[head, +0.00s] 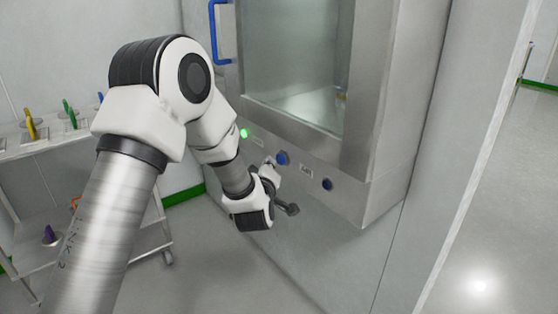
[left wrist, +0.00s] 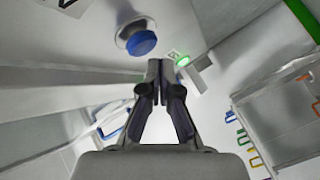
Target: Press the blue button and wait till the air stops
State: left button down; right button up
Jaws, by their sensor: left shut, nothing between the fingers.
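The blue button (head: 282,158) is a round knob on the steel front panel below the cabinet's window. It also shows in the left wrist view (left wrist: 141,43), close to my fingertips and a little to their left. I cannot tell whether the tips touch the panel. A green light (head: 244,133) glows left of the button and shows in the wrist view (left wrist: 183,61). My right gripper is out of view.
A wheeled cart (head: 70,150) with coloured tools stands at the left. The floor at the right is clear.

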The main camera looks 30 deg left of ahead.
pick_arm(q)
jog(key=shift+w+d, duration=0.15)
jog(key=shift+w, duration=0.25)
jog(key=shift+w+d, duration=0.2)
jog(key=shift+w, duration=0.2)
dwell(0.8)
dwell(0.3)
jog(key=shift+s+a, duration=0.35)
jog(key=shift+s, duration=0.45)
jog(key=s, duration=0.1)
jog(key=s+a, duration=0.1)
jog(key=s, duration=0.1)
jog(key=s+a, duration=0.1)
jog(key=shift+s, duration=0.35)
